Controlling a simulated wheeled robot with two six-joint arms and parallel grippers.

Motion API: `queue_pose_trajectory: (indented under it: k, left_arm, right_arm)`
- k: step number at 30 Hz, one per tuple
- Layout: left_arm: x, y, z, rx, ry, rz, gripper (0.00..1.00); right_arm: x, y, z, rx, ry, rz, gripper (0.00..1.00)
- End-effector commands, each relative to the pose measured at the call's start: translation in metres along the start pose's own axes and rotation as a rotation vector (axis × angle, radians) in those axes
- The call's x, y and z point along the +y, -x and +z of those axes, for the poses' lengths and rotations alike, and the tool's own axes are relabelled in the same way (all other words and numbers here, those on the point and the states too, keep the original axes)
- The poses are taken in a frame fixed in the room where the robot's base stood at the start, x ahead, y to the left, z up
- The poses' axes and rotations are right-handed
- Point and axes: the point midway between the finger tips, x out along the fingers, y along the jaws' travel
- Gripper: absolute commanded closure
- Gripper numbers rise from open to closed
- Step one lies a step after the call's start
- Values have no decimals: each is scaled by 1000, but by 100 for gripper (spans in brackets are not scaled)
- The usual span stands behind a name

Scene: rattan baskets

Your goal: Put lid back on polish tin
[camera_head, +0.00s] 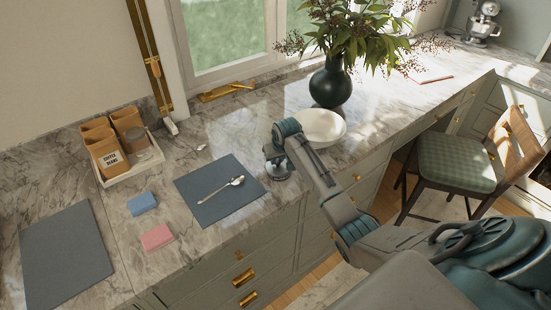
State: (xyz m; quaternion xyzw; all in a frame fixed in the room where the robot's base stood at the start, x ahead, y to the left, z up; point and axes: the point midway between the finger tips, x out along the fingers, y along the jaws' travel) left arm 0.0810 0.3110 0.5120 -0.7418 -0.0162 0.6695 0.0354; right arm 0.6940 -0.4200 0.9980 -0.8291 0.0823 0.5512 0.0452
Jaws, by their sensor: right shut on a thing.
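My right gripper (275,154) points down over the counter, just right of the dark mat with the spoon. It is shut on what looks like the lid, mostly hidden by the fingers. A small round grey metal shape (279,172), which looks like the polish tin, shows right under the fingers near the counter's front edge. I cannot tell lid and tin apart here, or whether they touch. My left gripper is not in view.
A white bowl (322,127) stands close behind my right wrist, with a dark vase (331,82) beyond. A dark mat (190,184) holds a spoon (223,188). Blue (142,203) and pink (156,237) sponges and a white tray (131,173) with bags are left.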

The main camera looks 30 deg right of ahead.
Motion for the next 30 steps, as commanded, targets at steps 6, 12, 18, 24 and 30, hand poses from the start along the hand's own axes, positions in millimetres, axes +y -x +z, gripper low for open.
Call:
queue_pose_trajectory:
  k: [6,12,18,24,30]
  left_arm:
    - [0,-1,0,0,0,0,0]
    - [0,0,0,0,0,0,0]
    - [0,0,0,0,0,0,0]
    - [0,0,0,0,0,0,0]
    - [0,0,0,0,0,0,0]
  right_arm:
    - [2,-3,3,-8,0,5,100]
    - [2,-2,2,-5,0,4,100]
    - [4,1,-1,-3,0,3,100]
    - [5,4,-3,0,0,1,100]
    - [4,5,-4,2,0,1,100]
